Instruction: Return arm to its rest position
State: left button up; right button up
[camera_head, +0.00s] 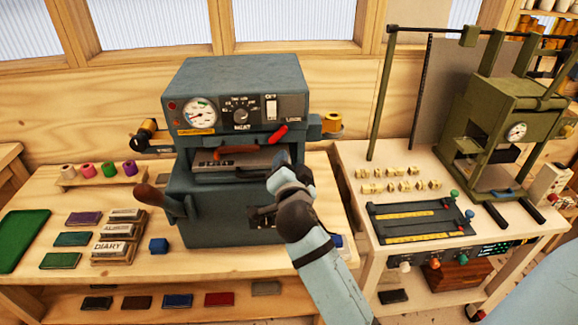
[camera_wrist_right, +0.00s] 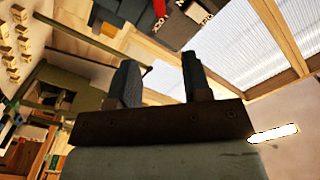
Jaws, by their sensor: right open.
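My right gripper (camera_head: 285,163) is raised in front of the blue-grey press machine (camera_head: 240,85), near its middle opening, in the head view. The right wrist view shows its two dark fingers (camera_wrist_right: 156,80) spread apart with nothing between them. From the head view I cannot tell whether it touches the machine. My right arm (camera_head: 330,275) reaches up from the lower edge, right of centre. My left gripper is not in view.
The wooden bench (camera_head: 110,260) holds foil rolls (camera_head: 100,171), a green pad (camera_head: 23,240) and small books (camera_head: 58,261). On the right, a white-legged table (camera_head: 350,165) carries a green machine (camera_head: 490,120) and a dark tray with yellow strips (camera_head: 415,222).

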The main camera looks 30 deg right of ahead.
dwell(0.3)
jog(key=s+a+f+n+y+p, duration=0.1)
jog(key=s+a+f+n+y, duration=0.15)
jog(key=f, duration=0.25)
jog(key=s+a+f+n+y, duration=0.1)
jog(key=a+f+n+y, duration=0.1)
jog(key=f+n, duration=0.3)
jog(key=s+a+f+n+g+y+p, duration=0.1)
jog(key=s+a+f+n+g+y, duration=0.1)
jog(key=s+f, duration=0.7)
jog(key=s+a+f+n+g+y+p, duration=0.1)
jog(key=s+a+f+n+g+y, duration=0.1)
jog(key=s+a+f+n+y, duration=0.3)
jog(key=s+a+f+n, duration=0.1)
jog(key=s+f+n, duration=0.2)
jog(key=s+f, duration=0.1)
jog(key=shift+s+a+f+g, duration=0.15)
jog(key=shift+s+a+g, duration=0.1)
jog(key=shift+s+g, duration=0.15)
jog(key=shift+y, duration=0.25)
